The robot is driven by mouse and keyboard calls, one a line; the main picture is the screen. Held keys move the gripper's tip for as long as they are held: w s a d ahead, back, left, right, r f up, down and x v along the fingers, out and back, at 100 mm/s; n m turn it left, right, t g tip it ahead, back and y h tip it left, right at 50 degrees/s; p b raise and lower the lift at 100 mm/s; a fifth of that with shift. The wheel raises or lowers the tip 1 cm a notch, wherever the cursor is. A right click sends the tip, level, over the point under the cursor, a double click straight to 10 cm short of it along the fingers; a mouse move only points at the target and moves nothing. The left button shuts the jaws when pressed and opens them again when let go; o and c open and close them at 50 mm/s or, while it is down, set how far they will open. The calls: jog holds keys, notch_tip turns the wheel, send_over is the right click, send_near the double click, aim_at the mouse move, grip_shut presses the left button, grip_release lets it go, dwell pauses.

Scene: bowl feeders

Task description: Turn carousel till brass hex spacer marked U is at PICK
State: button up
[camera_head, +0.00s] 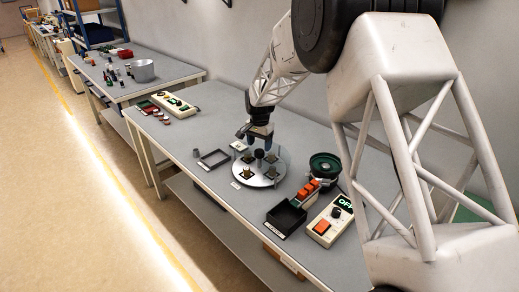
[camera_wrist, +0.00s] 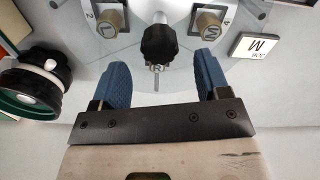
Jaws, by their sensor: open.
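The carousel (camera_head: 268,184) is a light round disc on the bench with several brass spacers in dark holders and a black centre knob (camera_head: 259,154). In the wrist view, one brass spacer marked L (camera_wrist: 110,23) is at upper left and one marked M (camera_wrist: 208,26) at upper right. No U is readable. My gripper (camera_wrist: 162,62) is open, its blue fingers apart with the knob ahead between them; whether they touch the disc is unclear. In the head view, my gripper (camera_head: 262,142) is over the carousel's far side.
A white card reading JOB M (camera_wrist: 256,46) lies beside the disc. A green-and-black bowl feeder (camera_head: 324,167), a black tray (camera_head: 287,216), orange blocks (camera_head: 308,190) and a control box showing OFF (camera_head: 328,222) stand right. A dark frame (camera_head: 213,159) lies left.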

jog(key=shift+r, duration=2.1)
jog(key=shift+s+d+r, duration=0.1)
jog(key=shift+s+r, duration=0.05)
jog(key=shift+r, duration=0.05)
jog(key=s+d+r+n, duration=0.1)
jog(key=s+d+r, duration=0.35)
jog(key=s, duration=0.35)
jog(key=s+d+r+n+t, duration=0.1)
jog(key=s+d+r, duration=0.2)
jog(key=s+r, duration=0.35)
jog(key=s+d+r+n, duration=0.1)
jog(key=s+d+r, duration=0.35)
jog(key=s, duration=0.45)
jog(key=s+d+n, duration=0.1)
jog(key=s+d, duration=0.2)
jog(key=s, duration=1.1)
jog(key=s+d+n+t, duration=0.1)
jog(key=s+d, duration=0.3)
jog(key=s, duration=1.1)
jog(key=shift+s+f+n+t, duration=0.15)
jog(key=shift+f+n+t, duration=0.15)
jog(key=shift+n, duration=0.2)
